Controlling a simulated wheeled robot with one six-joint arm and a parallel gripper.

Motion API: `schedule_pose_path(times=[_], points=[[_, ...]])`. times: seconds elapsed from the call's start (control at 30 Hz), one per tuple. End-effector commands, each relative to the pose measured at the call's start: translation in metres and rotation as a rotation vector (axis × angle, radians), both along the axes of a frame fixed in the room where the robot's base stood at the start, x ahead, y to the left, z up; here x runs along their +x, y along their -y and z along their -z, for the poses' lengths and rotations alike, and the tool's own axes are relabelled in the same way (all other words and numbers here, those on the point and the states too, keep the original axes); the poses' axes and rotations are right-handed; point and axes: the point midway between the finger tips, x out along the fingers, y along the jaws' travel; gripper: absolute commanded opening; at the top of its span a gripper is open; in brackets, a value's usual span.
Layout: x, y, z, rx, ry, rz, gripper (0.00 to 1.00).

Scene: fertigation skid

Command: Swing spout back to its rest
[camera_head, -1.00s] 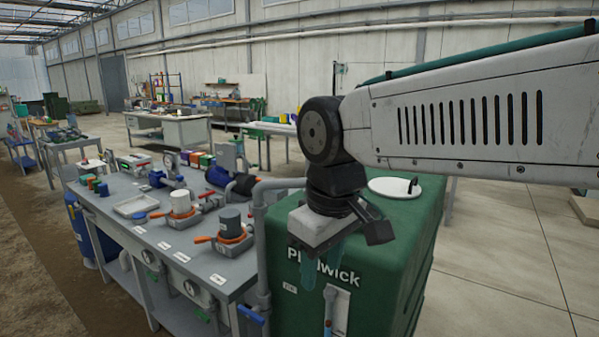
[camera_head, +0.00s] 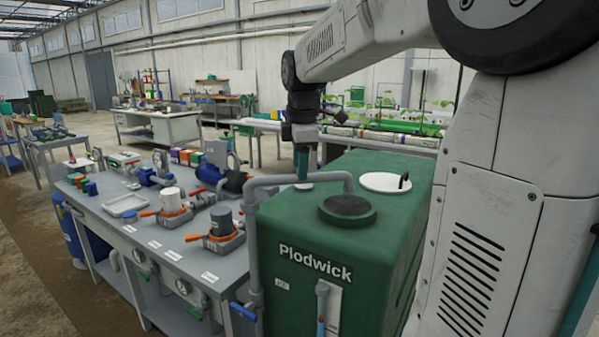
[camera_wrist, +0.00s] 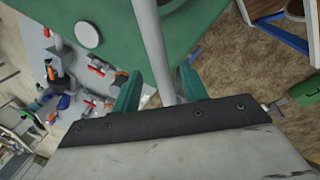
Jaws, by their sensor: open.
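The grey spout (camera_head: 290,180) rises from a standpipe at the tank's left and runs across the top of the green tank (camera_head: 300,235). Its outer end bends down over a round dark opening (camera_head: 347,207). My gripper (camera_head: 302,172) is open above the spout's horizontal stretch, fingers pointing down. In the wrist view a grey pipe (camera_wrist: 152,45), seemingly the spout, runs between my spread green fingers (camera_wrist: 158,88). I cannot tell whether either finger touches it. I cannot make out the spout's rest.
A white lid (camera_head: 385,182) with a black handle lies on the tank, right of my gripper. The grey bench (camera_head: 130,235) at left carries cups, orange-handled parts and a tray (camera_head: 127,205). A pale disc (camera_wrist: 87,34) shows in the wrist view.

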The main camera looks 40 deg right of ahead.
Motion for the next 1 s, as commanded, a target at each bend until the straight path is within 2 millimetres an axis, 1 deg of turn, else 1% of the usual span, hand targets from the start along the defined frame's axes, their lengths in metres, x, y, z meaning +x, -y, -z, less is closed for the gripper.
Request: schedule_pose_path(times=[0.03,0.2,0.5,0.57,0.6,0.67,0.87,1.0], points=[[0.001,0.001,0.008,0.001,-0.002,0.000,0.44],[0.004,0.002,0.022,0.001,-0.001,0.001,0.44],[0.004,0.002,0.024,0.000,0.000,0.001,0.44],[0.004,0.002,0.024,0.000,0.000,0.001,0.27],[0.004,0.002,0.024,0.000,0.000,0.001,0.16],[0.004,0.002,0.024,0.000,0.000,0.001,0.00],[0.005,0.000,0.024,0.001,0.000,-0.007,0.00],[0.012,-0.012,0.024,0.000,0.001,-0.053,0.00]])
